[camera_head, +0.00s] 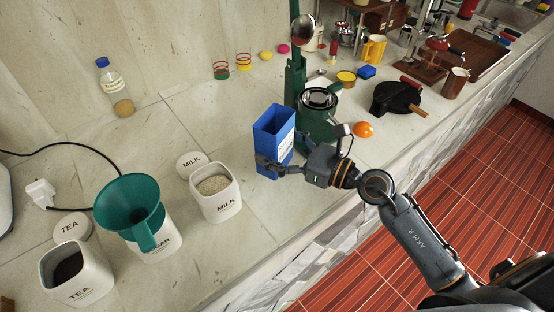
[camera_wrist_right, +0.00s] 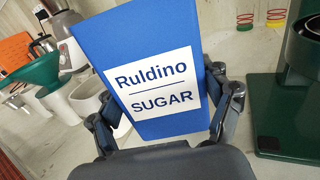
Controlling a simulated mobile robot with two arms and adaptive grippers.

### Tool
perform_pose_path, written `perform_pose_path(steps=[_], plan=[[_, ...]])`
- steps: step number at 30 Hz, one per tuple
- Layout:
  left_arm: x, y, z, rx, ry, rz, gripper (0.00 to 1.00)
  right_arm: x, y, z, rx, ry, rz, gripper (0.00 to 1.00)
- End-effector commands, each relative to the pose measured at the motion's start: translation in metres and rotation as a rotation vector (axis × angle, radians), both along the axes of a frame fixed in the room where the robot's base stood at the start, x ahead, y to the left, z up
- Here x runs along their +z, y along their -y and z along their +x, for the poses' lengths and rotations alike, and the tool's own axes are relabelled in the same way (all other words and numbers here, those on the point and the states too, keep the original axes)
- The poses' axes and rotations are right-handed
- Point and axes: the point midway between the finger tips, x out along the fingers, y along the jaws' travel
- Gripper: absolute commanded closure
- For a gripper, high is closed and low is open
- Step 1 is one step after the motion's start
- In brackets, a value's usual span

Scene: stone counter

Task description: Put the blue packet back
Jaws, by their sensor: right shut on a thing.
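The blue packet (camera_head: 274,140) stands upright on the stone counter in the head view, between the milk canister and a green machine. In the right wrist view the blue packet (camera_wrist_right: 133,50) fills the middle, with a white label reading "Ruldino SUGAR". My right gripper (camera_head: 275,167) is shut on the lower part of the packet, one finger on each side. The fingers also show in the right wrist view (camera_wrist_right: 165,120). Whether the packet's base touches the counter is hard to tell. My left gripper is not in view.
The white milk canister (camera_head: 216,196) stands left of the packet. The sugar canister (camera_head: 154,243) has a green funnel (camera_head: 129,208) in it; the tea canister (camera_head: 77,275) is at front left. The green machine (camera_head: 316,122) stands close on the right. Counter behind the packet is clear.

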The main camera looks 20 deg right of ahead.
Motion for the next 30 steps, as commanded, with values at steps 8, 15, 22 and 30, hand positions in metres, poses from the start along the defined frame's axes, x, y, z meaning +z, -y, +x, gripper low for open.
perform_pose_path(steps=[8,15,22,30], plan=[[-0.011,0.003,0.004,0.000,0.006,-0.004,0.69,-0.026,0.006,0.015,0.000,-0.003,0.004,0.68],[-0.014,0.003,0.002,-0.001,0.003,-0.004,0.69,-0.048,0.006,0.014,0.000,0.001,0.002,0.68],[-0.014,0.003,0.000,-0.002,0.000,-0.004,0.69,-0.048,0.005,0.014,0.001,0.001,0.000,0.68],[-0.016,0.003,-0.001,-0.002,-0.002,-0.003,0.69,-0.050,0.005,0.013,0.001,0.000,0.000,0.00]])
